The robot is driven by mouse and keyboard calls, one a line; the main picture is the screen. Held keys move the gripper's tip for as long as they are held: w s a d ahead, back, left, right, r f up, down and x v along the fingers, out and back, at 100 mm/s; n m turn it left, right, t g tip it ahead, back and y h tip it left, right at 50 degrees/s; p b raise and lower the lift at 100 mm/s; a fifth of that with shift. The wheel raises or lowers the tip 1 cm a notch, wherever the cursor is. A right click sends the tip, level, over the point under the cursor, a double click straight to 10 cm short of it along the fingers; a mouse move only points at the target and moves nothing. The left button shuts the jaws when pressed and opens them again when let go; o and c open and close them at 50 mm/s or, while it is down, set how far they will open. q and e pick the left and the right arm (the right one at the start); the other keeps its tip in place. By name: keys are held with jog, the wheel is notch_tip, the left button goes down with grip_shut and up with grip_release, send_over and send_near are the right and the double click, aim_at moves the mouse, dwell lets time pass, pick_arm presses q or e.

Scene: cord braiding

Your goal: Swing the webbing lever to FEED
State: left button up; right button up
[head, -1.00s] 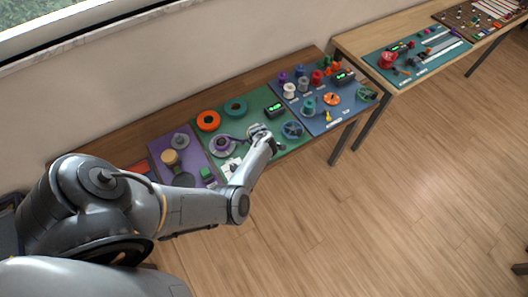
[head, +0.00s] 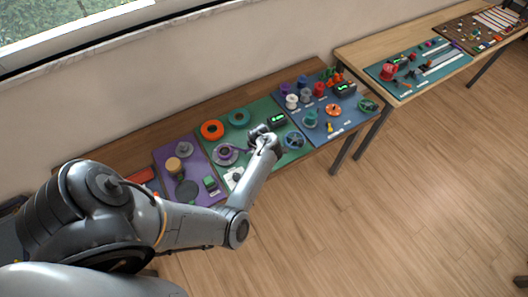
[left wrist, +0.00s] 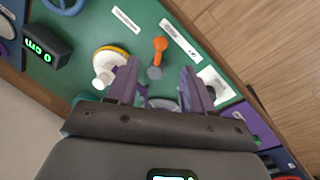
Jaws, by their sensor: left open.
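My left gripper (head: 262,134) is over the green board (head: 264,106), just in front of the black display box (head: 277,119). In the left wrist view its two purplish fingers (left wrist: 160,85) are apart, with nothing held between them. A lever with an orange end (left wrist: 160,43) and a grey pivot (left wrist: 153,72) stands just beyond the fingertips, roughly in line with the gap; it looks like the webbing lever. A white label plate (left wrist: 181,40) lies beside it, its text too small to read. In the head view my gripper hides the lever.
A white part with a yellow rim (left wrist: 108,58) sits close to one finger. The display (left wrist: 46,45) reads 0 cm. An orange ring (head: 212,130), a teal ring (head: 238,117) and a blue wheel (head: 294,140) are also on the board. A blue board (head: 350,124) adjoins it.

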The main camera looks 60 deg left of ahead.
pick_arm(q)
jog(key=shift+s+d+r, duration=0.1)
jog(key=shift+s+r, duration=0.1)
jog(key=shift+r, duration=0.65)
